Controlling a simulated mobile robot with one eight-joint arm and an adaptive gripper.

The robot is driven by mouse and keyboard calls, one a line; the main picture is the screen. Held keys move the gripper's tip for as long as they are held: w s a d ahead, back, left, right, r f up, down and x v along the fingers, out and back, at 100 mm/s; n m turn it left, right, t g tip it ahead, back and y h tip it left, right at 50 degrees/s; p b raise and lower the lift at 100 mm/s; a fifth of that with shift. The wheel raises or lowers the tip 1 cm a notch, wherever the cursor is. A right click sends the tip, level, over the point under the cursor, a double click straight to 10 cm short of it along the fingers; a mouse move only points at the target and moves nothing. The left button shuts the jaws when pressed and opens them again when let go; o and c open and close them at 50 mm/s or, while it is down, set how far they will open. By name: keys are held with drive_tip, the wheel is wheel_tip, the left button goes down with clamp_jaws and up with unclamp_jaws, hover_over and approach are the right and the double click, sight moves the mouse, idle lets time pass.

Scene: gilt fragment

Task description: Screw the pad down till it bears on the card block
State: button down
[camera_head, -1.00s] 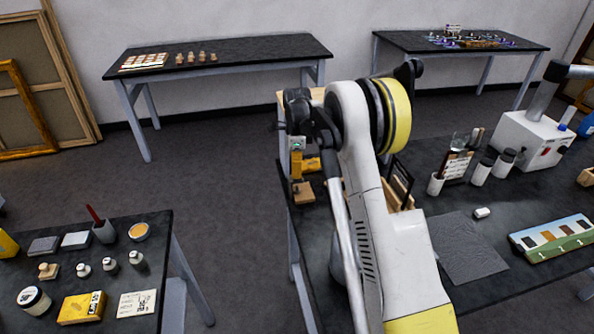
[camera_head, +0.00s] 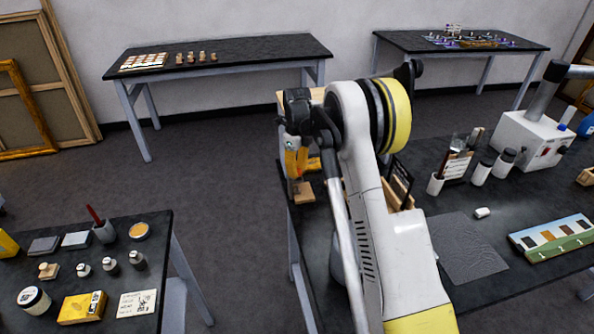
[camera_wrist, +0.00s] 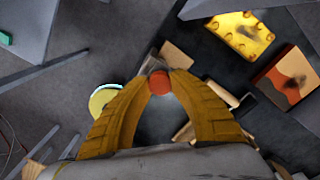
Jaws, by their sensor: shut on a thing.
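My gripper (camera_wrist: 158,80) has its two yellow-brown fingers closed on a small round red knob (camera_wrist: 159,84) in the wrist view. Just beyond the knob lies a pale wooden piece (camera_wrist: 178,56). In the head view my gripper (camera_head: 298,174) points down over a small wooden block (camera_head: 303,193) at the left edge of the near bench. The pad and the card block cannot be made out, so I cannot tell whether they touch.
The bench (camera_head: 470,290) carries a dark grey mat (camera_head: 468,247), a small white piece (camera_head: 482,212), jars (camera_head: 482,172) and a white machine (camera_head: 530,138) to the right. A wooden rack stands close behind my arm. A separate table (camera_head: 70,270) with small items is at the left.

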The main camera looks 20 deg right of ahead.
idle(0.3)
drive_tip(key=c, duration=1.1)
unclamp_jaws()
wheel_tip(320, 180, up, 12)
